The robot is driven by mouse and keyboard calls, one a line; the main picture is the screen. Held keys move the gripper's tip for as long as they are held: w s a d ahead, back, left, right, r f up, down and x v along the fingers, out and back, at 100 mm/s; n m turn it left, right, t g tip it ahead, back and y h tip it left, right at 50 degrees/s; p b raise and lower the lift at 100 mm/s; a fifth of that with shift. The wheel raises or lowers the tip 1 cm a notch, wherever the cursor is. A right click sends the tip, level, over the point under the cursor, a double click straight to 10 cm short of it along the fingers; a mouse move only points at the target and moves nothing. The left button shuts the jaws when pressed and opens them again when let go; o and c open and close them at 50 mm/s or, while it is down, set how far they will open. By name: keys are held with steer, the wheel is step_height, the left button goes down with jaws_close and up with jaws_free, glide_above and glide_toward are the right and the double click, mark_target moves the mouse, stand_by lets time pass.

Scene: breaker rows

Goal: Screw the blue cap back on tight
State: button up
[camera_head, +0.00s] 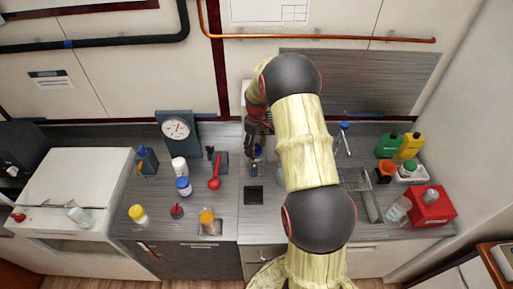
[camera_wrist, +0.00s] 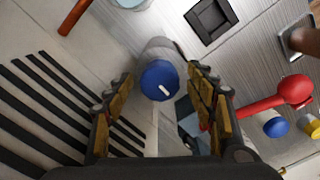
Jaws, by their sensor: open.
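A blue cap (camera_wrist: 160,82) with a white mark on its top shows in the middle of the wrist view. It sits at the near end of a pale grey cylindrical container (camera_wrist: 158,48); how tightly it is seated I cannot tell. My gripper (camera_wrist: 158,77) is open, with one finger on each side of the cap and visible gaps between. In the head view, my gripper (camera_head: 257,143) is partly hidden by my arm, above the back middle of the counter. A bit of blue shows just below it there; the container is mostly hidden.
A black square tray (camera_head: 253,195) lies in front. A red box (camera_head: 433,206) and green and yellow bottles stand at the right.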

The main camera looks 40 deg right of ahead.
mark_target(256, 147)
step_height(256, 147, up, 12)
stand_by(0.7)
